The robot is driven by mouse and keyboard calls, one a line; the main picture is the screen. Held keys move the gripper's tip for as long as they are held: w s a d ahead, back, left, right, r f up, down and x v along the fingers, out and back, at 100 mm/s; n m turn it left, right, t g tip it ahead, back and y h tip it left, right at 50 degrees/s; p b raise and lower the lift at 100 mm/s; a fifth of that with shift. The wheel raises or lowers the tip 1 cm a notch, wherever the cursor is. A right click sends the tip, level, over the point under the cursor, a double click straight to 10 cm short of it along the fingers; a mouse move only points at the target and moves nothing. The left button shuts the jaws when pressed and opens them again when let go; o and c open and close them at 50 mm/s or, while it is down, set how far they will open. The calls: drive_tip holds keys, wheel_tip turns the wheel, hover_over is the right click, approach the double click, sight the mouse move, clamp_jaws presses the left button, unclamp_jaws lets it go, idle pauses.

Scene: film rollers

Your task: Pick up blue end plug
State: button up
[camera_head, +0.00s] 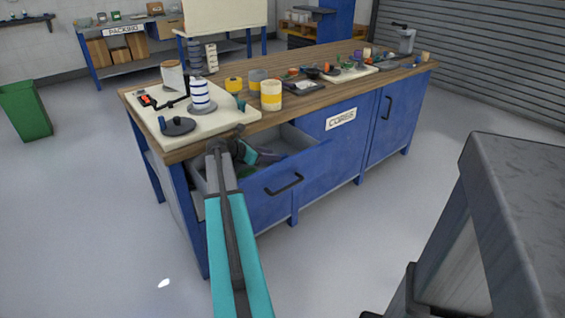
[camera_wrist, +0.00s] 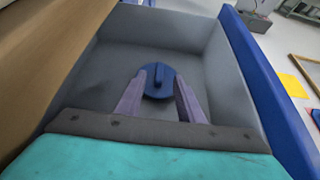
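The blue end plug (camera_wrist: 158,83) is a round blue disc with a raised bar across it, inside the open grey drawer (camera_wrist: 82,75). In the wrist view, the two purple-grey fingers of my gripper (camera_wrist: 160,88) are spread, one on each side of the plug. The fingertips are close to its edges; I cannot tell whether they touch it. In the head view, my gripper (camera_head: 262,155) reaches into the drawer under the bench top, and the plug is not clearly visible there.
The wooden bench top (camera_head: 225,130) overhangs the drawer's back. The blue drawer front (camera_head: 275,192) and grey side walls surround my gripper. A white board (camera_head: 215,122) with a striped roller (camera_head: 199,93) stands above.

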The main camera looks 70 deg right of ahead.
drive_tip(key=x, duration=0.5)
idle(0.5)
clamp_jaws()
